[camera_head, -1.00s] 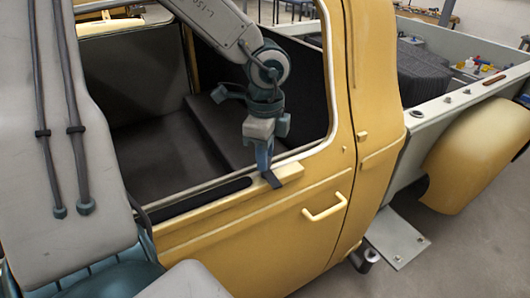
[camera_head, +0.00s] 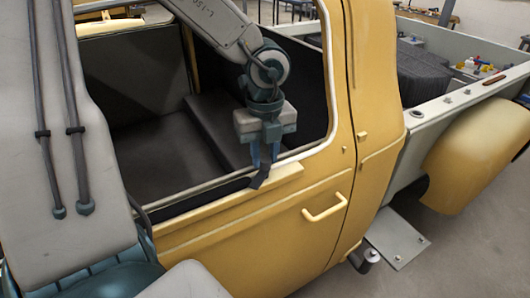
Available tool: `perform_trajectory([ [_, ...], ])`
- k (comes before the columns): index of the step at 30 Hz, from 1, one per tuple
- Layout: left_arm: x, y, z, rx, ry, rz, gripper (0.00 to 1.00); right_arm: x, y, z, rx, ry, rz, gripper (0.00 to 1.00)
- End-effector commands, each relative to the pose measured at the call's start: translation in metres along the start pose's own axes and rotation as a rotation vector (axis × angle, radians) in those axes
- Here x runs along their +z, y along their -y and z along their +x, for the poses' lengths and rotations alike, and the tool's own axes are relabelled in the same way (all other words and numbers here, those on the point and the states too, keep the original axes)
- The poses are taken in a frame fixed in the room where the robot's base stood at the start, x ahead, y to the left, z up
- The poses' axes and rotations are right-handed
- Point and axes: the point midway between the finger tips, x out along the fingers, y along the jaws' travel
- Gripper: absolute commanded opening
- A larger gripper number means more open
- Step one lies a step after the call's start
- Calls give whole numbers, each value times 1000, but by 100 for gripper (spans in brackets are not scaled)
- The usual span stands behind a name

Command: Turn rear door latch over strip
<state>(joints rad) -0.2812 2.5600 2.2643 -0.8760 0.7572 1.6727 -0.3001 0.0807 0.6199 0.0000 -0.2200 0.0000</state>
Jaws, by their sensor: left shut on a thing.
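My left gripper (camera_head: 263,168) is at the window sill of the yellow door (camera_head: 265,235), pointing down, its blue fingers shut on a small dark latch (camera_head: 258,183). The latch slants toward the lower left, at the right end of the dark strip (camera_head: 200,200) along the sill. It appears to lie over the strip's end, but whether it touches the strip I cannot tell. The fingers hide the latch's upper part. My right gripper is not in view.
The window frame's right edge (camera_head: 327,80) rises close to my left gripper. A yellow door handle (camera_head: 325,208) sticks out below it. Dark seats (camera_head: 155,150) lie inside the cab. A grey step plate (camera_head: 398,238) and the truck bed are at the right.

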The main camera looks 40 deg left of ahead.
Motion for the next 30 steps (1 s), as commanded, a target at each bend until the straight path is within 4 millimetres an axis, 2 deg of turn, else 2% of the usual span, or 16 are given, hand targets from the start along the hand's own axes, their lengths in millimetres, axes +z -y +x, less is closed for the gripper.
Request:
perform_trajectory([
  [18,0,0,1,2,-1,533,2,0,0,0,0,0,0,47],
  [30,0,0,1,2,-2,687,2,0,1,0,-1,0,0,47],
])
